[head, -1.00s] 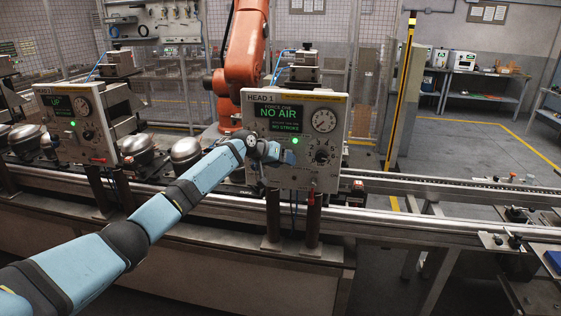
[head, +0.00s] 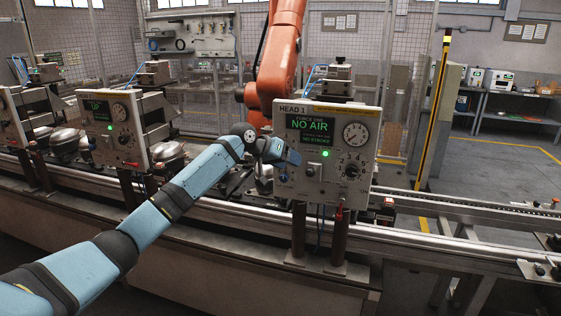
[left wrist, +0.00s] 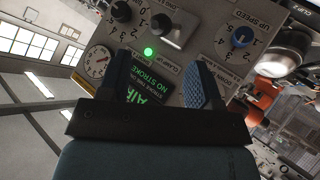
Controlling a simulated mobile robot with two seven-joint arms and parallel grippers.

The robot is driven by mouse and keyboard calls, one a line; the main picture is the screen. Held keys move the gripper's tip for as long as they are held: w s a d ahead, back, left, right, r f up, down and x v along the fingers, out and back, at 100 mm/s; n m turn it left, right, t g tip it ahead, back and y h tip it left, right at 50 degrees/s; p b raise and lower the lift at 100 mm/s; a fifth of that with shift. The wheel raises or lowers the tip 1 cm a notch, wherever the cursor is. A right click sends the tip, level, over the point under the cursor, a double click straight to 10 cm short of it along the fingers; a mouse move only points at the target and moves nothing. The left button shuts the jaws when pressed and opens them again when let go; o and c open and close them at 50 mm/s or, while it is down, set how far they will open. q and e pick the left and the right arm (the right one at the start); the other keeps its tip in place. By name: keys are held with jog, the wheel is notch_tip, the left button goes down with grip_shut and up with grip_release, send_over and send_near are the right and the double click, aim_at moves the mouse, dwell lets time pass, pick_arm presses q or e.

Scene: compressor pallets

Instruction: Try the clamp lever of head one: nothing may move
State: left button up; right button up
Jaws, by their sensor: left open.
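The head 1 panel (head: 290,120) stands upright on two posts, with a lit screen reading NO AIR and NO STROKE and a green lamp (head: 325,154). A small metal lever (head: 311,170) sits below the lamp. It appears to be the clamp lever, and it also shows in the left wrist view (left wrist: 172,30) beside the lamp. My left gripper (head: 294,158) is in front of the panel's left part, open, with nothing between its fingers. In the left wrist view its two fingers (left wrist: 160,75) are spread over the screen, apart from the lever. My right gripper is not in view.
A black dial (head: 352,170) and a gauge (head: 355,134) are on the panel's right side. A blue speed knob (left wrist: 240,37) is close to one finger. A red-tipped lever (head: 339,214) hangs below the panel. An orange robot arm (head: 282,60) stands behind.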

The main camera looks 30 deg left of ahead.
pick_arm(q)
jog(key=shift+v, duration=1.55)
